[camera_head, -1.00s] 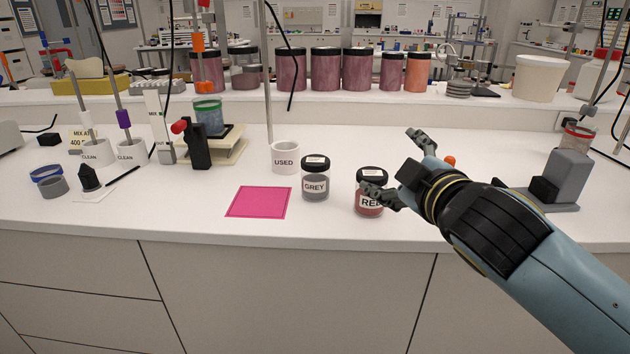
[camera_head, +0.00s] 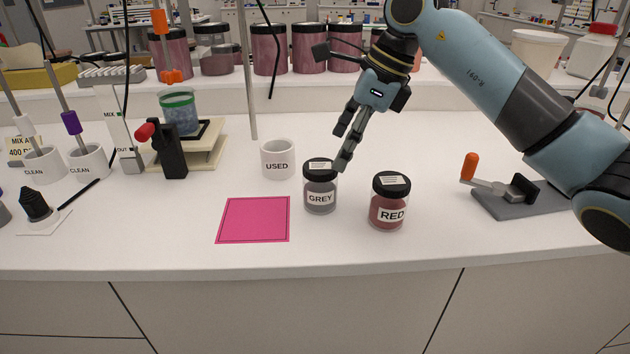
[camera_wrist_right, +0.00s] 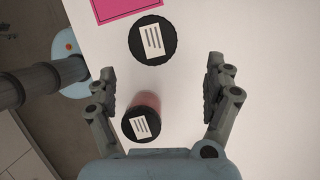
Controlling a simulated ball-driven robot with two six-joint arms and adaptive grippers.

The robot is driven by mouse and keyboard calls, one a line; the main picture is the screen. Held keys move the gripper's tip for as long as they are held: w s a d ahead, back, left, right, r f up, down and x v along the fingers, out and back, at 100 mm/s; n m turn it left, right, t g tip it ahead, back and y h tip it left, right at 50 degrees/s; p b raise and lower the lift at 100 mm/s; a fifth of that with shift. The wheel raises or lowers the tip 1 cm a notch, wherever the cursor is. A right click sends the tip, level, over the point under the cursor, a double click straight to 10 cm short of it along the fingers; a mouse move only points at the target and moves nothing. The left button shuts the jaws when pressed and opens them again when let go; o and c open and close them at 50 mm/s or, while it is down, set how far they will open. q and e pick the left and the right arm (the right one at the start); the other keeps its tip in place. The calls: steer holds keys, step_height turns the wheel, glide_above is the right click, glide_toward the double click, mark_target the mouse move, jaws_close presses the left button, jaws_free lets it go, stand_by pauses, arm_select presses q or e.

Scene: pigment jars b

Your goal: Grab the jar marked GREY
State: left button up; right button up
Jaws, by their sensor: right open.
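The GREY jar (camera_head: 320,190) is a clear jar of grey pigment with a black lid. It stands upright on the white bench, just right of the pink mat (camera_head: 254,219). In the right wrist view its round black lid (camera_wrist_right: 153,41) shows ahead of the fingers. My right gripper (camera_head: 346,142) is open and empty, pointing down, above and slightly right of the GREY jar. In the right wrist view the fingers (camera_wrist_right: 160,88) are spread wide. The RED jar (camera_head: 390,203), also black-lidded, stands to the right; its lid (camera_wrist_right: 141,123) shows low between the fingers. My left gripper is not in view.
The white USED cup (camera_head: 277,159) stands behind and left of the GREY jar. A lever tool with an orange handle (camera_head: 469,167) lies right, beneath my arm. A black stand with a red knob (camera_head: 170,150) is left. Bench is clear in front of the jars.

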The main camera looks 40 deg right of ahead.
mark_target(320, 187)
steer(key=x, duration=0.6)
steer(key=p+x, duration=0.1)
steer(key=x, duration=0.2)
steer(key=shift+a+f, duration=0.25)
steer(key=shift+a, duration=0.2)
steer(key=c, duration=1.3)
steer(key=shift+r, duration=0.1)
